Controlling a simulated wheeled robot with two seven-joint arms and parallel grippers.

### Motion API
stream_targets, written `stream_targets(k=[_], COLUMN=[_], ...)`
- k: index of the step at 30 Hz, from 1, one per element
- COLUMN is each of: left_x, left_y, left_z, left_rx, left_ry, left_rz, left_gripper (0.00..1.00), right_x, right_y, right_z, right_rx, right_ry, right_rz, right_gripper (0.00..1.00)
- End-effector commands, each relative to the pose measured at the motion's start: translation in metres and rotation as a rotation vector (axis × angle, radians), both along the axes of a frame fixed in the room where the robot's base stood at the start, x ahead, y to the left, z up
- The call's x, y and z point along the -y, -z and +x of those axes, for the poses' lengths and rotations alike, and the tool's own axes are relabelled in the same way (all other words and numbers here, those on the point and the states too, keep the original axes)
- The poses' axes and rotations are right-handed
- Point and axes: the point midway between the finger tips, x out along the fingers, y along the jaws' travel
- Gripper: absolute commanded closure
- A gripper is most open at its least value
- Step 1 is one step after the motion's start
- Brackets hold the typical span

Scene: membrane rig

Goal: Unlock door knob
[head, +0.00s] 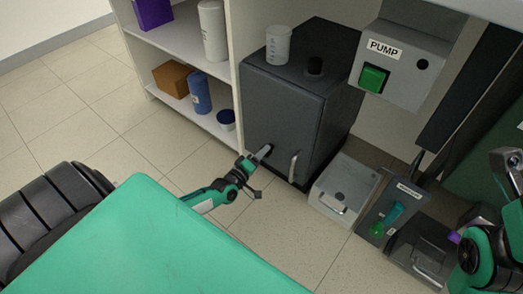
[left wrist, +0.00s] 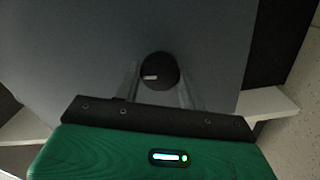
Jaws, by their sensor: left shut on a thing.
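The door knob (left wrist: 158,70) is a round black knob with a short white mark, which lies nearly level on its left half in the left wrist view. It sits on the grey front of a dark cabinet (head: 284,112). My left gripper (head: 264,152) is at the left part of that front in the head view. Its two fingers stand on either side of the knob in the left wrist view and are shut on it. The fingers hide the knob in the head view. A pale upright handle (head: 293,166) is to the right on the same front. My right gripper is not clearly visible.
A beaker (head: 278,45) stands on the cabinet top. An open shelf (head: 185,42) with bottles and boxes is to the left. A pump box (head: 404,66) with a green button is at upper right. A light box (head: 343,188) and dark units stand right of the cabinet.

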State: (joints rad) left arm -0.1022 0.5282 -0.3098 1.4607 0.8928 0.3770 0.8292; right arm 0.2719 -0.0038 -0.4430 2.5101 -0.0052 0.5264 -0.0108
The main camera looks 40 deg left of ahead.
Motion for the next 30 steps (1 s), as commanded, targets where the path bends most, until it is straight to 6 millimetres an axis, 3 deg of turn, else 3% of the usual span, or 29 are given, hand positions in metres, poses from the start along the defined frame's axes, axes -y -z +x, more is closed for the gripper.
stream_targets(k=[12,28,29,30], left_x=[-0.0002,-0.0002,-0.0002,-0.0002], left_y=[0.001,0.001,0.001,0.001], left_z=[-0.0003,-0.0002,-0.0002,-0.0002], left_rx=[-0.014,-0.016,-0.016,-0.016], left_ry=[0.0,0.0,0.0,0.0], left_rz=[-0.169,-0.189,-0.189,-0.189], left_gripper=[0.82,0.82,0.53,0.45], right_x=[0.0003,0.0009,0.0009,0.0008], right_y=[-0.0024,-0.0038,-0.0035,-0.0032], right_z=[-0.0016,-0.0019,-0.0017,-0.0016], right_rx=[0.01,0.012,0.011,0.01], right_ry=[-0.002,-0.004,-0.004,-0.003], right_rz=[0.004,0.012,0.011,0.01], right_gripper=[0.64,0.64,0.64,0.64])
